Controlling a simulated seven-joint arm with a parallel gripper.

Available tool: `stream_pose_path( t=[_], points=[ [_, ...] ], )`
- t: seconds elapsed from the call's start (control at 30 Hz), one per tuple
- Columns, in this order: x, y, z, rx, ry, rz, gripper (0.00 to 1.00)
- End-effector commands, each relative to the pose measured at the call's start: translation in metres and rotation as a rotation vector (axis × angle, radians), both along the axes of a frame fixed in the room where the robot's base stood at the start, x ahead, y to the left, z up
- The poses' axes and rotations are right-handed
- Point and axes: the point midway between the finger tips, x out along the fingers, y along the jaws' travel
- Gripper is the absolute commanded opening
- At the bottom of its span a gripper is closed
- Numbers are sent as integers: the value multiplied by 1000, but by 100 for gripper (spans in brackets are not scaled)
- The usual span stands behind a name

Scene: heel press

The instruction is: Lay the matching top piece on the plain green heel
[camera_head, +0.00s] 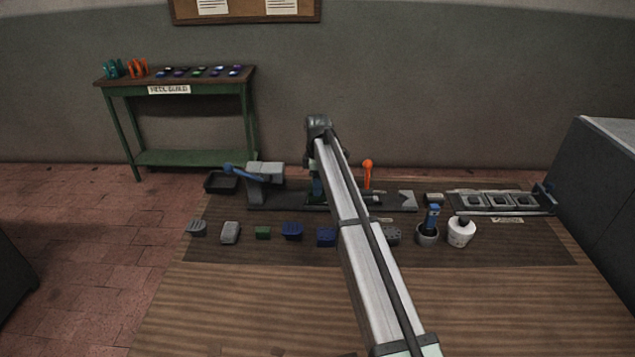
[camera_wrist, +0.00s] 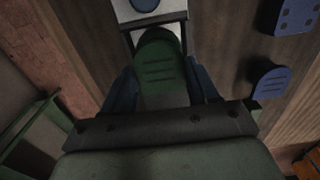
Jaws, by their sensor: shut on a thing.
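My gripper (camera_wrist: 161,88) is shut on a dark green piece (camera_wrist: 160,58) with a rounded end and several grooves across its face. The dark blue fingers flank it in the wrist view. In the head view my arm hides most of the gripper by the press bench fixture. A small green block (camera_head: 262,232) sits in the front row on the mat; its top markings are too small to tell.
The row also holds a grey block (camera_head: 230,233), a grooved blue piece (camera_head: 292,231) and a blue block (camera_head: 326,237). An orange-knobbed lever (camera_head: 368,172) rises behind. The table's front is clear.

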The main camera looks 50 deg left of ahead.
Motion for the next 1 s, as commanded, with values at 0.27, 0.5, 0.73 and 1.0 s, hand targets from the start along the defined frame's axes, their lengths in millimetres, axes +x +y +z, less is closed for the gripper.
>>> stream_pose_path(
  t=[0.27, 0.5, 0.73, 1.0],
  points=[
    [0, 0, -4, 0, 0, 0, 30],
    [0, 0, -6, 0, 0, 0, 60],
    [0, 0, -6, 0, 0, 0, 82],
    [0, 0, -6, 0, 0, 0, 89]
  ],
)
